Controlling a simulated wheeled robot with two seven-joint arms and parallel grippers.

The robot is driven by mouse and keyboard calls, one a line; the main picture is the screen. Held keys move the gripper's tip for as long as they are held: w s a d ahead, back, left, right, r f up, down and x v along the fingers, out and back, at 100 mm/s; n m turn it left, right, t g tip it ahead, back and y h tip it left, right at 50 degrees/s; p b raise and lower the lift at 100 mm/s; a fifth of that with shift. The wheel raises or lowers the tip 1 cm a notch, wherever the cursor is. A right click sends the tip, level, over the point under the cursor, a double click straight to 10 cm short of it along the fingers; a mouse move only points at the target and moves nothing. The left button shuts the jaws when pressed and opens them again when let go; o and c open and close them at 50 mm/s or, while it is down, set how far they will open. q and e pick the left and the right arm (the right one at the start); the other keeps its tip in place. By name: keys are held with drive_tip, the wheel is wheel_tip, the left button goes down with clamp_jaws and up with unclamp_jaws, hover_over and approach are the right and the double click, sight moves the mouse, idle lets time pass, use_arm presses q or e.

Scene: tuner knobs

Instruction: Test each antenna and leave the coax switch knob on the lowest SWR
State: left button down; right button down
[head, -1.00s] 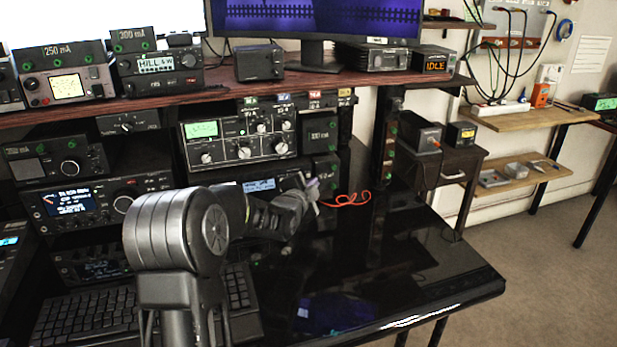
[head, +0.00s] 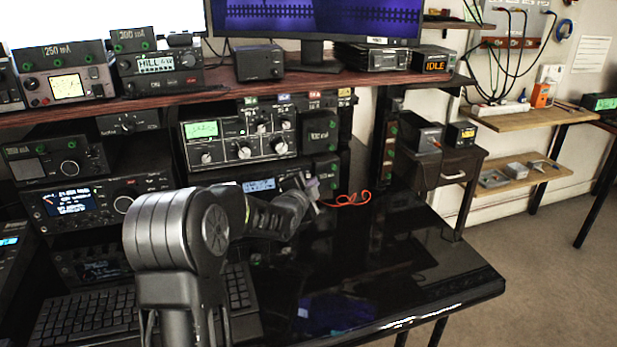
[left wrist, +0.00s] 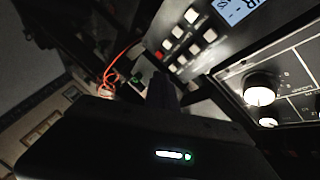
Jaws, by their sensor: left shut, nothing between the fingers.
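A grey tuner unit (head: 240,140) with a lit green meter (head: 202,130) and several white knobs stands under the wooden shelf. A white tuner knob shows in the left wrist view (left wrist: 260,89). A small panel with one dark knob (head: 127,123) hangs under the shelf at left; I cannot tell whether this is the coax switch. My left gripper (head: 313,193) is shut and empty, in front of the right end of a radio with a blue display (head: 259,185), below the tuner. In the left wrist view, its dark fingers (left wrist: 162,92) are near that radio's buttons. My right gripper is not in view.
A dark box (head: 320,136) stands right of the tuner. An orange cable (head: 348,198) lies on the glossy black desk (head: 410,260), whose right part is clear. A keyboard (head: 85,318) lies at front left. My left arm hides part of the lower radios.

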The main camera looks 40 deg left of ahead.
use_arm(q)
drive_tip(key=shift+a, duration=0.1)
drive_tip(key=shift+w+a, duration=0.1)
drive_tip(key=shift+w, duration=0.05)
drive_tip(key=shift+w+a+b, duration=0.1)
drive_tip(key=shift+a+b, duration=0.05)
drive_tip(key=shift+b, duration=0.2)
drive_tip(key=shift+w+a, duration=0.2)
drive_tip(key=shift+a, duration=0.1)
idle(0.5)
idle(0.4)
drive_tip(key=shift+s+d+b, duration=0.35)
drive_tip(key=shift+d+b, duration=0.2)
drive_tip(key=shift+b, duration=0.05)
drive_tip(key=shift+s+d, duration=0.1)
drive_tip(key=shift+d, duration=0.1)
